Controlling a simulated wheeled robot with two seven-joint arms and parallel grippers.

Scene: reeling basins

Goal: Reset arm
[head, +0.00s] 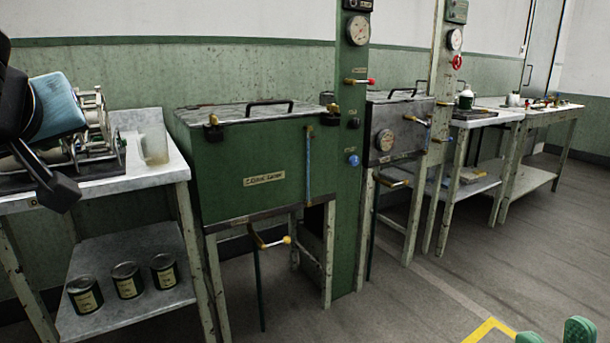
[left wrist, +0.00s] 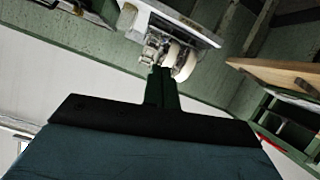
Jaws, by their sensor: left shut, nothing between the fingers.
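My left arm comes in at the left edge of the head view, with a blue-grey section and dark end parts. My left gripper (head: 62,194) hangs in the air in front of the left bench and its small machine. In the left wrist view the left gripper (left wrist: 163,72) shows as two dark green fingers pressed together, with nothing between them. Beyond the fingertips, the wrist view shows a bench with a small machine, tilted in the picture.
The left bench (head: 150,180) carries a metal machine (head: 90,143) and a clear jug (head: 153,146), with several dark cans below. A green basin cabinet (head: 250,165) and a grey one (head: 395,130) stand right of it. Two green shapes (head: 580,330) show at bottom right. Open floor lies in front.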

